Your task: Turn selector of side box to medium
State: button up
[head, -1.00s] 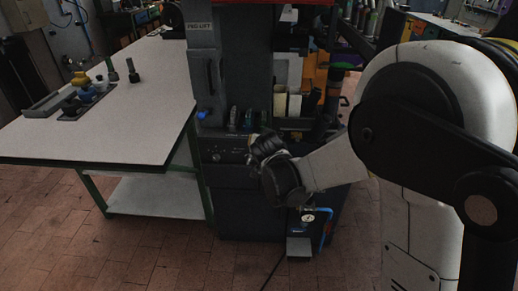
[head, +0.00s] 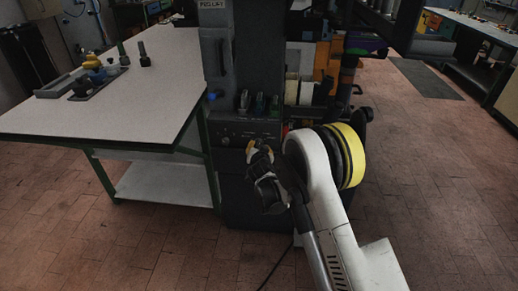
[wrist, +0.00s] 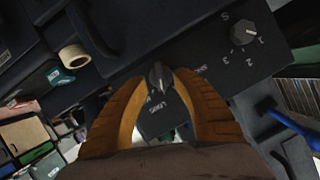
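The side box is the dark panel (head: 236,132) low on the machine in the head view. In the wrist view its dark face carries a pointed black selector knob (wrist: 157,76) in the middle, with white lettering, only partly readable, below and to its right. My gripper (wrist: 160,82) has its two orange-brown fingers on either side of this knob. The fingers are apart, with gaps to the knob; I cannot make out contact. In the head view my gripper (head: 258,148) is in front of the panel and hides part of it.
A blue lever (wrist: 292,124) is at right in the wrist view. A grey-topped table (head: 150,85) stands left of the machine.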

aim_at(258, 145)
jog(key=shift+b+x, duration=0.4)
jog(key=shift+x, duration=1.2)
grip_shut()
jog(key=n+h, duration=0.2)
jog(key=n, duration=0.1)
jog(key=shift+a, duration=0.1)
jog(key=shift+n+h, duration=0.8)
jog(key=shift+n, duration=0.2)
